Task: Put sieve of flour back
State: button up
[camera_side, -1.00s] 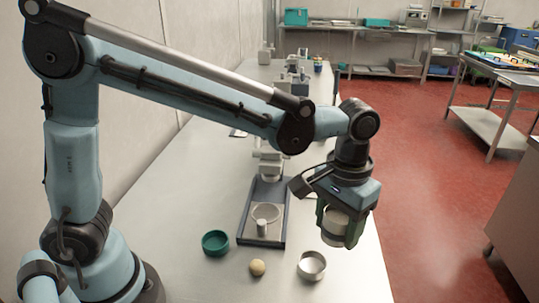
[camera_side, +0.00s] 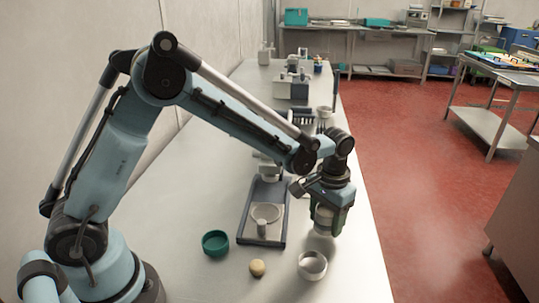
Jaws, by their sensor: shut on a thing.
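My gripper (camera_side: 326,222) is near the right edge of the steel table, to the right of the dark tray. It is shut on a grey round container (camera_side: 327,215), which I take to be the sieve of flour. The fingers hide part of it. It is upright and low over the table; I cannot tell whether its bottom touches the surface.
A dark tray (camera_side: 283,222) holds a round pale dish and a small cylinder. Lab devices (camera_side: 293,85) stand farther back. The table's left side is clear.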

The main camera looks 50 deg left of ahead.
jog(key=shift+f, duration=0.55)
jog(key=shift+f, duration=0.15)
jog(key=o, duration=1.1)
